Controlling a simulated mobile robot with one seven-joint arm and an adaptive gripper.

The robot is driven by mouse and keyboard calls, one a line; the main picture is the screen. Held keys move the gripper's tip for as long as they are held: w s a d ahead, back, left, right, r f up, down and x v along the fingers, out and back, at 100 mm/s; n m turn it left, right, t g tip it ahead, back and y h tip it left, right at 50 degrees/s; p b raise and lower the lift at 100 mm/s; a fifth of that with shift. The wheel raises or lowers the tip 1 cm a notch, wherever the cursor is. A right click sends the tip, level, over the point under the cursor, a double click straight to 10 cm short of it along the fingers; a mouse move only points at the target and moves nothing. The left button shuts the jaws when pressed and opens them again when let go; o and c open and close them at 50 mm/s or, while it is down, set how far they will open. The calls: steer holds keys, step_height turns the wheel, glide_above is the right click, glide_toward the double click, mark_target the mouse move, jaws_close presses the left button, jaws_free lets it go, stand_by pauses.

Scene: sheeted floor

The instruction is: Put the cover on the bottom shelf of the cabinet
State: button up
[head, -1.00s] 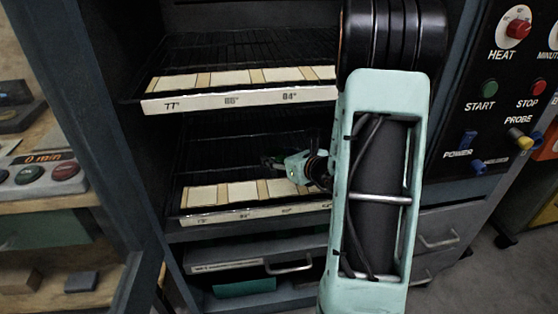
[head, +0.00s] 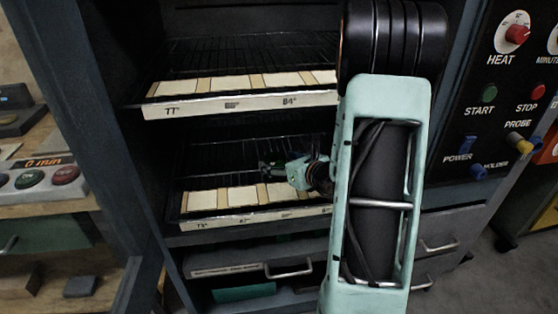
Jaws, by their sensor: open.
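The cabinet (head: 150,160) stands open in front of me, with two wire racks and lower compartments. A flat teal piece (head: 245,292) lies in the lowest opening; I cannot tell whether it is the cover. No other thing shows clearly as the cover. My gripper (head: 266,165) is inside the cabinet, above the lower rack (head: 200,182) and under the upper rack (head: 240,55). It points left, its fingers are small and dark against the rack, and it is open. I see nothing held in it. My arm hides the right part of the racks.
Pale strips lie along both rack fronts, behind the label rails (head: 240,103). A drawer handle (head: 288,270) is below the lower rack. A control panel (head: 500,100) is at right. A wooden shelf unit (head: 60,210) with a button box (head: 45,175) is at left.

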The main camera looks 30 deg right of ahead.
steer(key=p+v, duration=0.2)
steer(key=v, duration=0.8)
steer(key=shift+s+r, duration=0.1)
steer(key=shift+r, duration=0.05)
steer(key=shift+s+r+p, duration=0.15)
steer(key=shift+s+p, duration=0.2)
steer(key=shift+s, duration=0.25)
